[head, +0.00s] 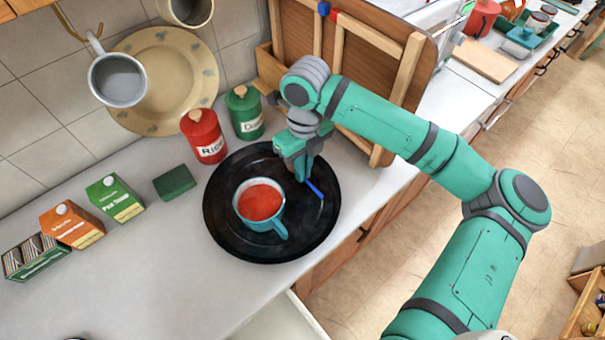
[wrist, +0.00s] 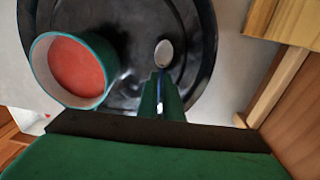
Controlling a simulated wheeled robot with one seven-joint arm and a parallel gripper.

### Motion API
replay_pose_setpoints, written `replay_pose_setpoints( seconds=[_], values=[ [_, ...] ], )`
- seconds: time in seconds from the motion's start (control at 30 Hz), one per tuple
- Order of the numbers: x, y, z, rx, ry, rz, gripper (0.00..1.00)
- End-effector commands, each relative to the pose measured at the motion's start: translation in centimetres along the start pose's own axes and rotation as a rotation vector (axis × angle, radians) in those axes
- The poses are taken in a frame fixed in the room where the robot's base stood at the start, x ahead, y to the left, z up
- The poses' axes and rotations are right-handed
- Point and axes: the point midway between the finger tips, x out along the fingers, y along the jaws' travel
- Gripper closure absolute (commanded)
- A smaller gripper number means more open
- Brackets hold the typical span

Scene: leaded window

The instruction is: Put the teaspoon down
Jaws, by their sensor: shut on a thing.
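The teaspoon has a blue handle (head: 314,188) and a pale metal bowl, which shows in the wrist view (wrist: 164,52). My gripper (head: 300,178) is shut on the teaspoon, over the right part of a round black tray (head: 232,245). In the wrist view the fingers (wrist: 160,95) pinch the spoon, and its bowl points away over the black tray. I cannot tell whether the spoon touches the tray. A teal cup (head: 277,229) with red contents stands on the tray, left of my gripper; it also shows in the wrist view (wrist: 98,52).
Red (head: 204,136) and green (head: 244,113) canisters stand behind the tray. A wooden frame (head: 350,60) rises close behind my gripper. A dark green block (head: 174,182) and several cartons (head: 114,198) stand to the left. The counter (head: 160,275) at front left is clear.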

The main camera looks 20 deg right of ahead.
Motion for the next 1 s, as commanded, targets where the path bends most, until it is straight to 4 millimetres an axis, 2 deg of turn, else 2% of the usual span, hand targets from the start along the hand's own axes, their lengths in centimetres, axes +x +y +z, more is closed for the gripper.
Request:
replay_pose_setpoints(
  seconds=[0.1,0.17,0.53,0.63,1.0],
  values=[
    [1.9,0.0,-0.1,0.001,0.001,0.004,1.0],
    [2.3,-0.1,0.0,0.0,0.001,0.004,1.0],
    [2.7,-0.1,0.0,0.001,0.0,0.002,1.0],
    [2.7,-0.1,0.0,0.001,0.0,0.002,0.75],
    [2.4,0.0,0.0,-0.002,0.0,0.001,0.75]
  ],
)
